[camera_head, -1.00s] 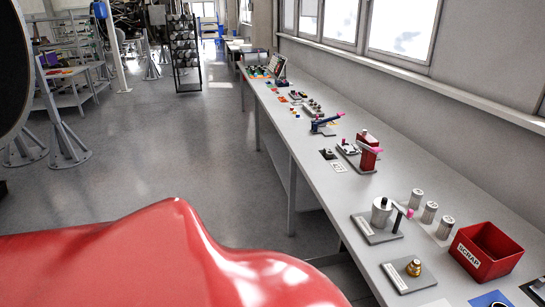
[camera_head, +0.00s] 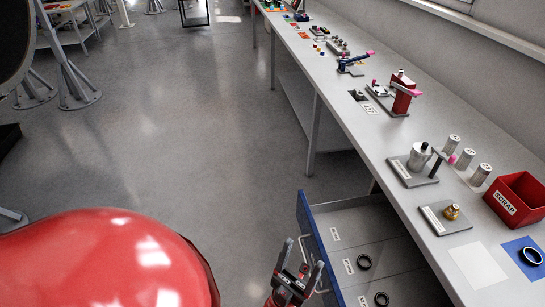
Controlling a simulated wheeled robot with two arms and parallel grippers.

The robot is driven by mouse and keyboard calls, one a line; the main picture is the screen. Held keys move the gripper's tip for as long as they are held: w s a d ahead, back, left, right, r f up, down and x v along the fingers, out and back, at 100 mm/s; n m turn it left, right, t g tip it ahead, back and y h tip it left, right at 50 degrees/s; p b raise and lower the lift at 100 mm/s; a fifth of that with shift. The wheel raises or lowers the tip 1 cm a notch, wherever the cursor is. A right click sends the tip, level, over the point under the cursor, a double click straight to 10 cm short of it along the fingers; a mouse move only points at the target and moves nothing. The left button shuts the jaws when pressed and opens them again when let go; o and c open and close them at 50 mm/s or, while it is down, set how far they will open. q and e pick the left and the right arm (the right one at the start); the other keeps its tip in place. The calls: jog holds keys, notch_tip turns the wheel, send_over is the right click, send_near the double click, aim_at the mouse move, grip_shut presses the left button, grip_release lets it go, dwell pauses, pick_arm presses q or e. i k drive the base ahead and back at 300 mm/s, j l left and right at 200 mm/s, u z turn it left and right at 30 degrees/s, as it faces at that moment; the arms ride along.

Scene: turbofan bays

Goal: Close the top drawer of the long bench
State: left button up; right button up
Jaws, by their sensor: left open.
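The top drawer (camera_head: 339,238) of the long bench (camera_head: 392,140) stands pulled out at the bottom right. It has a blue front (camera_head: 317,246) with a pale handle, and a grey inside with labels and dark rings. My left gripper (camera_head: 300,247) is open, its fingers pointing up in the picture, just left of the drawer front near the handle. I cannot tell whether it touches the handle. Its jaws hold nothing that I can see. My right gripper is not in view.
On the bench stand a red scrap bin (camera_head: 520,199), grey cylinders (camera_head: 466,158), a brass part on a plate (camera_head: 451,212) and a red press (camera_head: 402,93). The floor (camera_head: 190,130) left of the bench is clear. A stand (camera_head: 75,85) is at the upper left.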

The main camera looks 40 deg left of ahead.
aim_at(335, 233)
jog(key=u, duration=0.65)
jog(key=j+z, duration=0.25)
jog(key=j, duration=1.1)
jog(key=i, duration=0.1)
